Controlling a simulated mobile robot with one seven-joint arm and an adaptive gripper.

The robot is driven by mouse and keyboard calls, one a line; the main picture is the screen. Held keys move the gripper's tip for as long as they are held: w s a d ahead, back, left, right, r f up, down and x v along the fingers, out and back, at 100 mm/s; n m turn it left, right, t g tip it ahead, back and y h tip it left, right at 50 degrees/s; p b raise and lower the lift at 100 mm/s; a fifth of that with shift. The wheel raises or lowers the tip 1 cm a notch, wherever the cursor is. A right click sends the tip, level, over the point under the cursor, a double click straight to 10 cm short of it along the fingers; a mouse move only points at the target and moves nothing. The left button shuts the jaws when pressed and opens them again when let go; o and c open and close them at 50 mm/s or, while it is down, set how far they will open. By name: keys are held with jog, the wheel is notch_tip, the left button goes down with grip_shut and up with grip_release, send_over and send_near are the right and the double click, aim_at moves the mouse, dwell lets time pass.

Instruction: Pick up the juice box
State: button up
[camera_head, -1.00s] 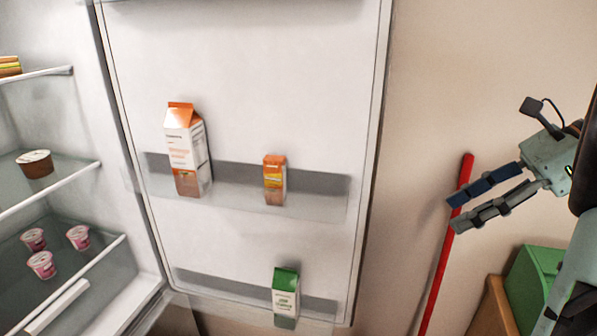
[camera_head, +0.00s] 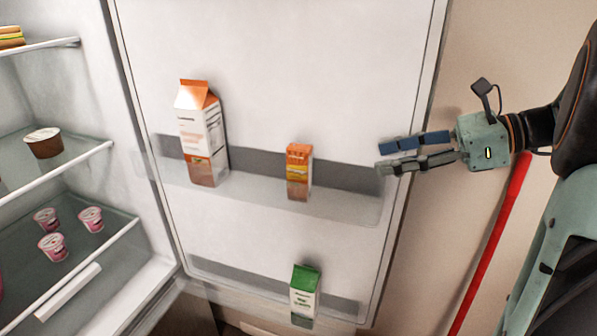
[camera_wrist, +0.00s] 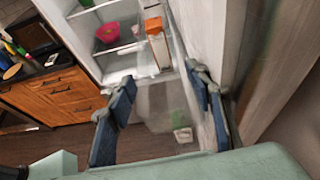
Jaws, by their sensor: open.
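The juice box, a small orange and yellow box (camera_head: 299,172), stands upright in the middle bin of the fridge door (camera_head: 345,205) in the head view. My gripper (camera_head: 385,157) is to its right, apart from it, with its two fingers pointing left towards it near the door's right edge. The fingers are open and empty. In the wrist view the gripper (camera_wrist: 160,78) has its blue fingers spread wide. An orange-topped carton (camera_wrist: 157,45) shows beyond them; I cannot tell whether the juice box shows there too.
A tall orange-topped carton (camera_head: 203,135) stands left of the juice box in the same bin. A green-topped carton (camera_head: 305,292) stands in the bin below. Fridge shelves at left hold a brown tub (camera_head: 43,144) and pink cups (camera_head: 53,246). A red pole (camera_head: 490,245) stands at right.

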aim_at(307, 148)
jog(key=w+a, duration=0.1)
jog(key=a, duration=0.3)
jog(key=w+a, duration=0.1)
jog(key=a, duration=0.3)
jog(key=w+a+p, duration=0.1)
jog(key=a, duration=0.2)
jog(key=shift+w+a, duration=0.3)
jog(key=shift+a, duration=0.1)
jog(key=x, duration=0.5)
jog(key=shift+a, duration=0.3)
jog(key=shift+w, duration=0.1)
grip_shut()
